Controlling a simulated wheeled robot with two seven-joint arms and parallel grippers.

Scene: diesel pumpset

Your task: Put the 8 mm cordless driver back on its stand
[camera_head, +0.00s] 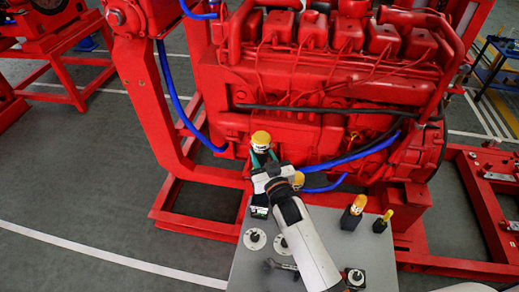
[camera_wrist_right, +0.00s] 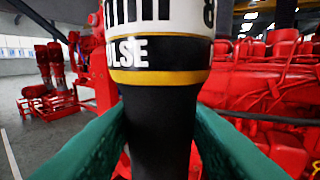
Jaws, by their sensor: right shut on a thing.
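My right gripper (camera_head: 263,159) is shut on a cordless driver (camera_head: 261,140) with a yellow top, held upright at the table's far left corner. In the right wrist view, the green fingers close on both sides of the driver's black body (camera_wrist_right: 158,115); it has a yellow band, white lettering and part of an "8". The driver's lower end is hard to make out in the head view. A round pale stand (camera_head: 254,239) with a dark centre is on the table below, and another (camera_head: 281,243) is partly behind my arm. My left gripper is not in view.
The grey table (camera_head: 330,222) also bears a larger yellow-topped tool (camera_head: 353,211), a slim yellow-topped one (camera_head: 383,221) and a round dark-centred piece (camera_head: 354,277). Another yellow top (camera_head: 298,179) shows beside my gripper. The red engine (camera_head: 310,95) with blue hoses stands close behind.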

